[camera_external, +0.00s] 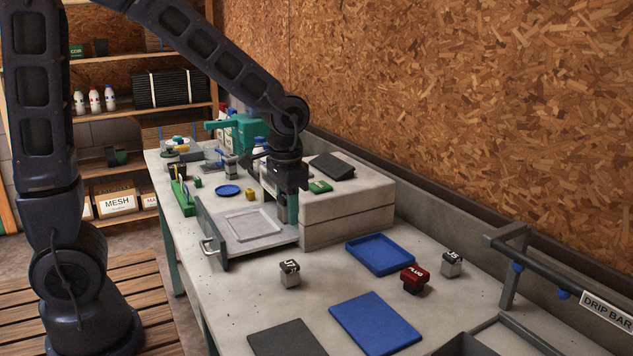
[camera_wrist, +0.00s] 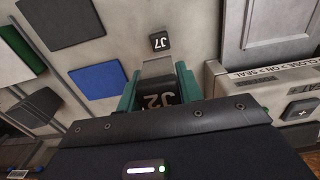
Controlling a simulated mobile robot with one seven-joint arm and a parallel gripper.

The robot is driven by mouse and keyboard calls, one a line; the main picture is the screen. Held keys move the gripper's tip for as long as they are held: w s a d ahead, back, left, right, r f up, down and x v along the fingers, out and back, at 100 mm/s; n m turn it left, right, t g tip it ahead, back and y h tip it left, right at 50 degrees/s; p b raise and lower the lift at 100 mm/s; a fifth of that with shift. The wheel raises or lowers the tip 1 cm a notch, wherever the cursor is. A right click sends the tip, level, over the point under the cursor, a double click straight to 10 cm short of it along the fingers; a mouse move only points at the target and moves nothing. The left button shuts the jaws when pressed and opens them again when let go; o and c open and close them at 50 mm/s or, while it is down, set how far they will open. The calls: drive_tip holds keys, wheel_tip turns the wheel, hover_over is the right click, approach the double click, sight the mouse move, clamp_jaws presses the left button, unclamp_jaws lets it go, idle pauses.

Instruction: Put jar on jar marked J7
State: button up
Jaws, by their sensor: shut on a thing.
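My gripper (camera_wrist: 158,92) is shut on a dark-topped jar (camera_wrist: 160,98) whose lid label reads like J2. The green fingers stand on either side of it in the wrist view. In the external view my gripper (camera_external: 288,212) hangs over the bench beside the open drawer, and the held jar is mostly hidden. The jar marked J7 (camera_external: 289,272) stands upright on the bare bench, in front of and below my gripper. It also shows in the wrist view (camera_wrist: 159,42), beyond the held jar and apart from it.
A shallow open drawer (camera_external: 205,232) lies left of my gripper, with a grey block housing (camera_external: 345,215) to the right. A blue tray (camera_external: 352,252), a red plug (camera_external: 413,278), another jar (camera_external: 452,264) and a blue mat (camera_external: 375,323) lie around J7. Bare bench surrounds J7.

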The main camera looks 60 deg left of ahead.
sight(290, 264)
wheel_tip(290, 264, down, 11)
idle(0.6)
drive_tip(key=shift+f, duration=0.15)
drive_tip(key=o, duration=1)
wheel_tip(290, 264, up, 12)
drive_tip(key=shift+r, duration=0.25)
drive_tip(key=s+a+r+t, duration=0.1)
drive_tip(key=s+r+t, duration=0.1)
drive_tip(key=s+r, duration=0.4)
drive_tip(key=s+a+r+t, duration=0.2)
drive_tip(key=s+r, duration=0.5)
drive_tip(key=s, duration=0.7)
drive_tip(key=shift+s+a+t, duration=0.25)
drive_tip(key=shift+a+t, duration=0.05)
